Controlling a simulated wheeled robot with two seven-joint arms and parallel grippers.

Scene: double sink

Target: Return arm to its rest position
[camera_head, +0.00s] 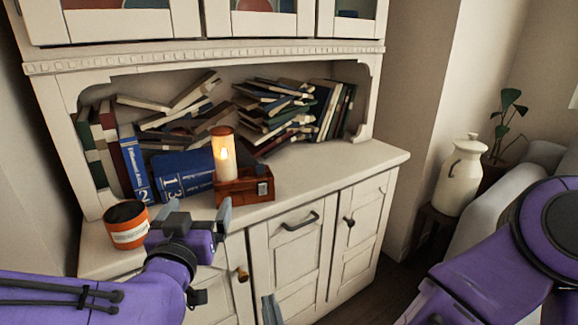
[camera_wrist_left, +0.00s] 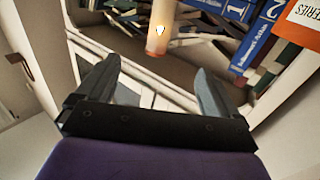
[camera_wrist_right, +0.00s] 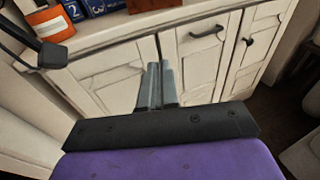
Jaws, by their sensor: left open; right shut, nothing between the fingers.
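My left gripper (camera_head: 198,208) is open and empty in front of the cabinet's counter edge, right of the orange mug. Its two fingers stand well apart in the left wrist view (camera_wrist_left: 160,72). My right gripper's fingertips (camera_head: 270,308) just show at the bottom of the head view, low in front of the cabinet doors. In the right wrist view the right gripper (camera_wrist_right: 161,68) is shut with nothing in it. My purple right arm (camera_head: 490,265) fills the lower right of the head view.
A white cabinet (camera_head: 285,218) stands ahead. On its counter are an orange mug (camera_head: 128,228), a lit candle (camera_head: 224,160) on a wooden box (camera_head: 243,187), and piled books (camera_head: 185,172). A white jug (camera_head: 460,178) and a potted plant (camera_head: 505,125) stand at right.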

